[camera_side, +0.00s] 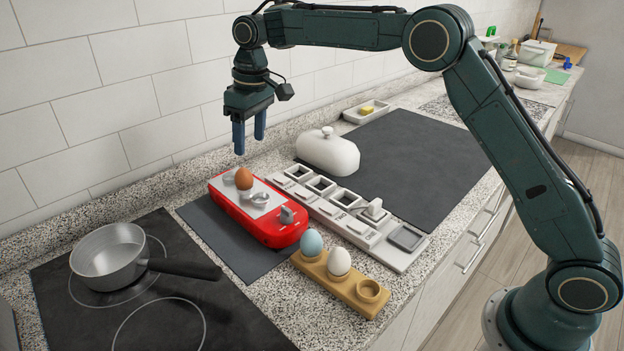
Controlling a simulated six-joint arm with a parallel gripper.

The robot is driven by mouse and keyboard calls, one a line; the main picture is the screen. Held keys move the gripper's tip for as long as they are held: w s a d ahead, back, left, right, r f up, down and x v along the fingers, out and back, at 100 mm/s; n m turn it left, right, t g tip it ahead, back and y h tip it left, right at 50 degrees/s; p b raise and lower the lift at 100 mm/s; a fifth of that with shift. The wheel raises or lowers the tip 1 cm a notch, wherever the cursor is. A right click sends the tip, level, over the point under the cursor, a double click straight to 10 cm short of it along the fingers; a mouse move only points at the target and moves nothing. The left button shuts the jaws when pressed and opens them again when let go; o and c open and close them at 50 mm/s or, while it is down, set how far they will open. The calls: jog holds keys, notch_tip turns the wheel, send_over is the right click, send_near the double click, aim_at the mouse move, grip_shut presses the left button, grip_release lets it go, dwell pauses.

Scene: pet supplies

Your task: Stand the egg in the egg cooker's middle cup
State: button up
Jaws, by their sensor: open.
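A brown egg (244,178) stands upright on the silver top plate of the red egg cooker (270,234). It appears to sit in the middle cup, with an empty metal cup (260,199) to its right and what looks like another cup edge to its left. Its lower end is hidden, so I cannot tell how it is seated. My gripper (250,146) points down above the egg, open and empty, its blue fingers clear of it.
A wooden egg holder (340,283) in front bears a blue egg (312,242), a white egg (339,262) and an empty cup. A saucepan (108,252) stands on the hob at left. A white compartment strip (385,252) and white lidded dish (328,152) lie behind.

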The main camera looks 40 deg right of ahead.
jog(key=s+d+r+m+t, duration=0.1)
jog(key=s+d+r, duration=0.2)
jog(key=s+r, duration=0.5)
jog(key=s+d+r+m+t, duration=0.1)
jog(key=s+d+r, duration=0.3)
jog(key=s, duration=0.8)
jog(key=s+d+f+m+t, duration=0.1)
jog(key=s+d+f, duration=0.1)
jog(key=s, duration=0.8)
jog(key=s+d+f+m+t+h, duration=0.1)
jog(key=s+f, duration=0.4)
jog(key=s, duration=0.5)
jog(key=shift+s+d+t, duration=0.3)
jog(key=shift+d, duration=0.4)
